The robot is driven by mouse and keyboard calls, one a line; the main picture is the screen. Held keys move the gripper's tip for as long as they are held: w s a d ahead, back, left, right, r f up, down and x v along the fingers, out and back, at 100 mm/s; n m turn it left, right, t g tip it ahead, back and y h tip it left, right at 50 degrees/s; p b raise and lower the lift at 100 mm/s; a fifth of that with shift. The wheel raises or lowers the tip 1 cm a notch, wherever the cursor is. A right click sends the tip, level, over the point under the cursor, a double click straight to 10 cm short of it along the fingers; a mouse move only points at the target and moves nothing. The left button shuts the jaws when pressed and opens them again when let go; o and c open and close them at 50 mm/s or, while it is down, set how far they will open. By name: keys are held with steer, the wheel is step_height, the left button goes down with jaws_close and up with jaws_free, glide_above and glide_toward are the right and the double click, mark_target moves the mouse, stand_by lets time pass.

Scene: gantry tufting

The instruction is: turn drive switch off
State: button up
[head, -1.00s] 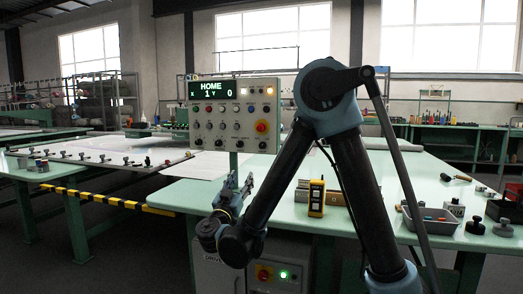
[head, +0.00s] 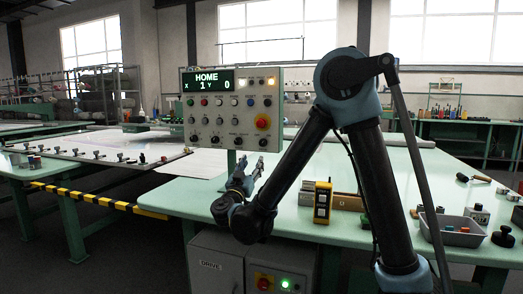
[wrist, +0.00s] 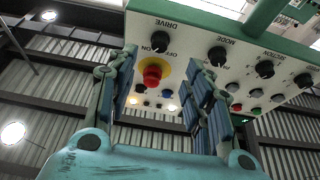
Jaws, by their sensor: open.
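The control panel (head: 232,106) stands on a post behind the table edge, its display reading HOME. In the wrist view it appears upside down. There the black DRIVE knob (wrist: 161,41), with OFF and ON marks, sits beside the red stop button on its yellow ring (wrist: 152,73). The knob also shows below that button in the head view (head: 263,143). Which mark the knob points to is too small to tell. My gripper (head: 252,167) is open and empty, below the panel's lower right. In the wrist view its fingers (wrist: 164,80) frame the button and knob, apparently touching neither.
A cabinet marked DRIVE (head: 212,264) with a red and a green button stands under the table. On the green table (head: 400,165) are a yellow handheld unit (head: 323,202), a grey tray (head: 452,235) and loose tools. A striped yellow-black bar (head: 90,199) is at left.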

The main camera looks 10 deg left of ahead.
mark_target(261, 145)
steer(key=x, duration=1.1)
steer(key=shift+w+d+r, duration=0.1)
steer(key=shift+w+r, duration=0.05)
steer(key=shift+w, duration=0.15)
steer(key=c, duration=1.1)
